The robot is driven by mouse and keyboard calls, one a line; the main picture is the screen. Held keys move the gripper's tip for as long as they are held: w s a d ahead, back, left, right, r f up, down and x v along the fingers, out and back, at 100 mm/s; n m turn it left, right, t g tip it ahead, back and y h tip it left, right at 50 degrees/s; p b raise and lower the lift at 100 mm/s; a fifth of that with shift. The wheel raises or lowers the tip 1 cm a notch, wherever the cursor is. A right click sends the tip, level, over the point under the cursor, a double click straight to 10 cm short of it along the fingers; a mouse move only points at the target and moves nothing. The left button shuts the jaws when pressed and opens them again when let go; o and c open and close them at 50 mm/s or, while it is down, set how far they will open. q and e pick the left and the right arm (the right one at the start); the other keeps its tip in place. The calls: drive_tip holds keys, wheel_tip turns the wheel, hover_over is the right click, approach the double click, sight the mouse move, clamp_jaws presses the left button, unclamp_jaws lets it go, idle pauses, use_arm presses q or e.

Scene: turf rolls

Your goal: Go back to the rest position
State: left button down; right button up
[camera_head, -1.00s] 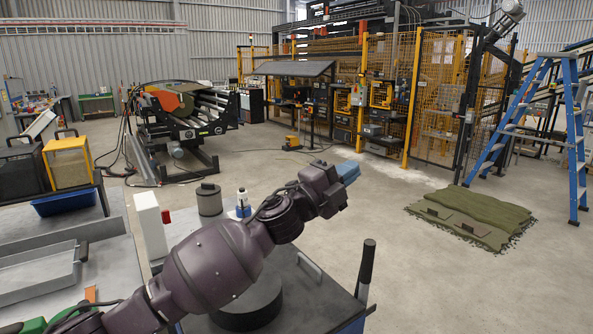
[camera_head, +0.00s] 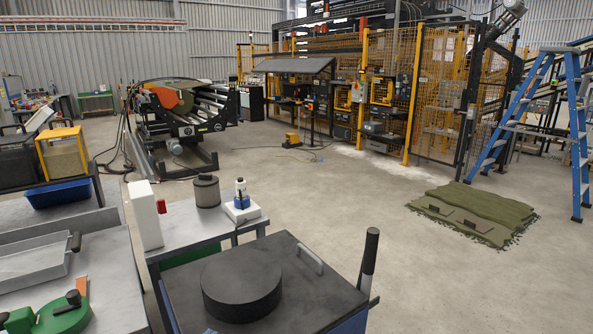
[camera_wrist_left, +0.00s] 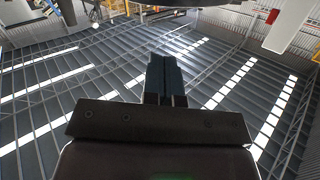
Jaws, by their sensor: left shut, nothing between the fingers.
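My left gripper (camera_wrist_left: 166,82) shows in the left wrist view, its dark blue fingers together with nothing between them. Behind the fingers, that view shows the ceiling with rows of bright light strips, so the gripper points upward. Neither of my arms clearly shows in the head view. My right gripper is in neither view.
A dark-topped cart (camera_head: 310,300) with a round black disc (camera_head: 242,283) and an upright black handle (camera_head: 369,262) stands close in front. Grey workbenches (camera_head: 115,290) are at left. Green turf (camera_head: 480,212) lies on the floor by a blue ladder (camera_head: 577,140). The middle floor is clear.

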use_arm(q)
drive_tip(key=s+a+f+n+g+y, duration=0.1)
drive_tip(key=s+a+f, duration=0.2)
drive_tip(key=s+f, duration=0.3)
drive_tip(key=s+a+f+n+g+y+b, duration=0.1)
drive_tip(key=s+a+f+g, duration=0.1)
drive_tip(key=s+f, duration=0.5)
drive_tip(key=s+a+f+n+g+y+b, duration=0.1)
drive_tip(key=s+a+f+g+y, duration=0.1)
drive_tip(key=s+a+f, duration=0.3)
drive_tip(key=s+f, duration=0.1)
drive_tip(key=s, duration=0.3)
drive_tip(key=shift+f+n, duration=0.35)
drive_tip(key=shift+n, duration=0.05)
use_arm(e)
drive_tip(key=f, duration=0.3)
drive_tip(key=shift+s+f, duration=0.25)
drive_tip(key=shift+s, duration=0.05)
